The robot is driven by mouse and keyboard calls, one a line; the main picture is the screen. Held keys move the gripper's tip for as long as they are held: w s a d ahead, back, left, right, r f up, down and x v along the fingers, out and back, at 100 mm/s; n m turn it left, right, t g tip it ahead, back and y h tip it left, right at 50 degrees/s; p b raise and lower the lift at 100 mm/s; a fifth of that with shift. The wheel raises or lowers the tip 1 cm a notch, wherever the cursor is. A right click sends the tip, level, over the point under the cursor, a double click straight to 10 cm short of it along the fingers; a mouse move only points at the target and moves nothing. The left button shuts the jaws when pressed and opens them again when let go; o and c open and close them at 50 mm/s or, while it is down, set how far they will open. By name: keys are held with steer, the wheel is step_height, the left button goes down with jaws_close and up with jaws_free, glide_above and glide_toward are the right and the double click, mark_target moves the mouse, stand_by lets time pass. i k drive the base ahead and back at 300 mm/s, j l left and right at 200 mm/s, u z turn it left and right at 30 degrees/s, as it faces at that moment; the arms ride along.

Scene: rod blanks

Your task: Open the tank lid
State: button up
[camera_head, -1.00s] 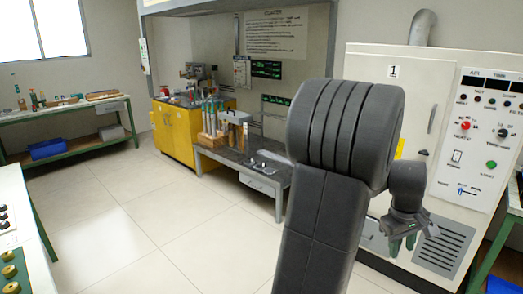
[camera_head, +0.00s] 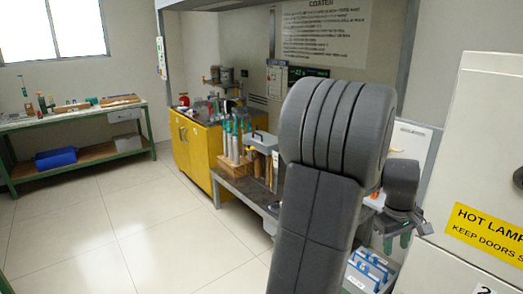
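A grey box with a dark handle on its top (camera_head: 262,141) stands on the low bench under the hood. It looks like a lidded tank, with its top appearing shut, but it is small and partly hidden. My gripper (camera_head: 397,243) hangs at the right of the head view, pointing down, far to the right of that box and nearer to me. Its two green-tipped fingers look apart, with nothing seen between them. My arm covers the right part of the low bench.
A wooden rack of rods (camera_head: 233,160) stands left of the box. A yellow cabinet (camera_head: 190,145) is behind it. A bin with blue items (camera_head: 370,268) is below my gripper. The floor at left is clear.

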mark_target(264, 142)
steer(key=i+j+u, duration=0.1)
steer(key=i+u, duration=0.15)
steer(key=i, duration=0.4)
steer(key=i+u, duration=0.3)
steer(key=i, duration=0.3)
steer(key=i+l+u, duration=0.25)
steer(key=i, duration=0.35)
steer(key=i+l, duration=0.15)
steer(key=i, duration=0.3)
steer(key=i+l, duration=0.15)
steer(key=i, duration=0.35)
steer(key=i+l, duration=0.15)
steer(key=i, duration=0.3)
steer(key=i+l, duration=0.1)
steer(key=i, duration=0.4)
